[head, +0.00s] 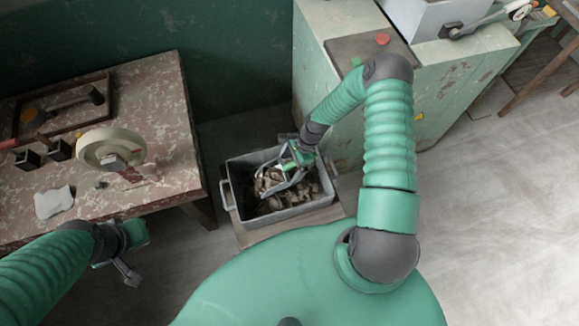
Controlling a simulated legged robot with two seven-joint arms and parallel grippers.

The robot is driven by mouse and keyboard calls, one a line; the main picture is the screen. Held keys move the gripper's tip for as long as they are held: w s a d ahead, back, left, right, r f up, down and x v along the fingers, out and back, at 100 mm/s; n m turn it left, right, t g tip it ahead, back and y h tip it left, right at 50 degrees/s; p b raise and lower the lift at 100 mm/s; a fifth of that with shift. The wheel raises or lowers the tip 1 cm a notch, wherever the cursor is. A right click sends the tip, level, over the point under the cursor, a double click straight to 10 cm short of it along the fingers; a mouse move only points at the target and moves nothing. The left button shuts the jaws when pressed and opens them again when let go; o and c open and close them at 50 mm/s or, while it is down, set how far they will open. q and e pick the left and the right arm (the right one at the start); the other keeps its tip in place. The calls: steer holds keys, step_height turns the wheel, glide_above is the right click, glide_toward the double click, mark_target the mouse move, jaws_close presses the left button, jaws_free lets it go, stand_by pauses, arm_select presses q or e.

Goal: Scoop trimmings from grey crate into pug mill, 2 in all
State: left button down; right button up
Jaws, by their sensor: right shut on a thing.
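The grey crate (295,211) stands low on a wooden board in the middle of the view, with brown and pale clay trimmings (312,187) inside. My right gripper (298,157) is over the crate's back part, shut on a grey scoop (289,181). The scoop reaches down into the crate among the trimmings; I cannot tell whether it carries any. What looks like the pug mill, with a pale hopper (425,17), stands at the upper right, cut off by the top edge. My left gripper (127,268) hangs at the lower left, away from the crate; its jaw opening is unclear.
A worn table (150,90) at the left holds a pale wheel (110,148), a tray with a hammer, small dark blocks and a white scrap. A green cabinet (455,85) with a red button (381,39) stands behind my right arm.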

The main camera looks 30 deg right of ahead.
steer(key=shift+r+t+y+p, duration=0.35)
steer(key=shift+r+y, duration=0.75)
steer(key=shift+r, duration=0.95)
steer(key=shift+r+t+y+p, duration=0.3)
steer(key=shift+r+y, duration=0.8)
steer(key=shift+r, duration=0.95)
